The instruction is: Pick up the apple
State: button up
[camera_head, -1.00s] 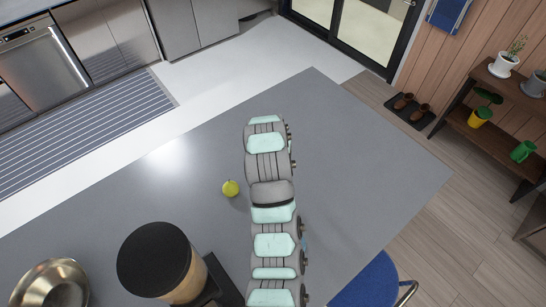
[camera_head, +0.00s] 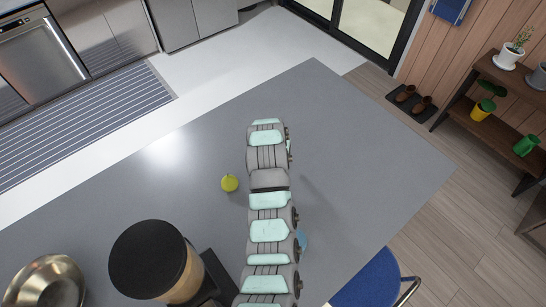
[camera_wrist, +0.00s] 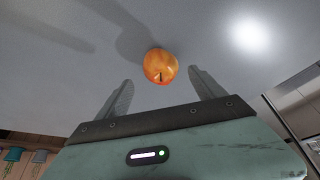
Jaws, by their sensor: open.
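A small yellow-green apple (camera_head: 229,183) rests on the grey tabletop, just left of my arm in the head view. In the wrist view an orange-red apple (camera_wrist: 160,66) with a dark stem lies on the grey surface; I cannot tell whether this is another side of the same apple. My gripper (camera_wrist: 160,76) is open, its two fingers spread apart with the apple seen in the gap between them, beyond the tips. Nothing is held. In the head view my arm hides the gripper.
A black-topped round container (camera_head: 147,259) and a metal bowl (camera_head: 47,284) stand at the table's lower left. A bluish object (camera_head: 302,240) shows partly behind my arm. A blue chair (camera_head: 368,281) is at the lower right edge. The tabletop around the apple is clear.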

jog(key=shift+p+x, duration=0.35)
jog(key=shift+x, duration=1.85)
jog(key=shift+a, duration=0.1)
jog(key=shift+c, duration=0.5)
jog(key=c, duration=1.4)
jog(key=shift+c, duration=0.2)
